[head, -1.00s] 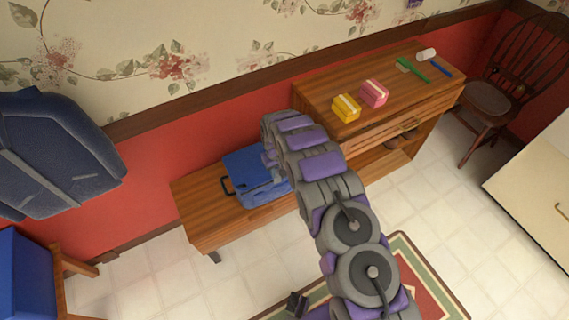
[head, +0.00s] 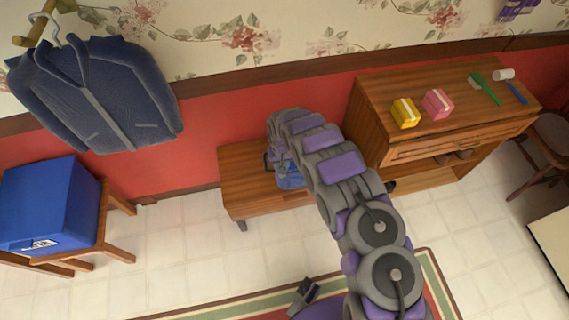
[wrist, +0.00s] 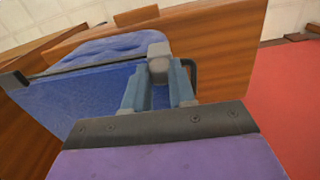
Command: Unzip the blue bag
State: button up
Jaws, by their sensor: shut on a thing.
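The blue bag (head: 291,181) lies on the low wooden bench in the head view, mostly hidden behind my arm. In the wrist view the blue bag (wrist: 75,100) fills the left and middle, with a dark seam along its edge and a black handle behind my fingers. My gripper (wrist: 158,72) is at the bag's edge, its two fingers close around a small grey block, which looks like the zipper pull (wrist: 158,50). The fingers partly hide the contact. How far the zip is open cannot be told.
The low bench (head: 240,165) adjoins a taller wooden cabinet (head: 380,140) on the right, holding a yellow box (head: 405,113), a pink box (head: 437,104) and brushes. A jacket (head: 100,95) hangs above.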

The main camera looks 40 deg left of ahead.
jog(key=o, duration=0.9)
jog(key=shift+o, duration=0.2)
notch_tip(320, 180, up, 17)
jog(key=p, duration=0.3)
jog(key=shift+r, duration=0.15)
jog(key=shift+w+a, duration=0.1)
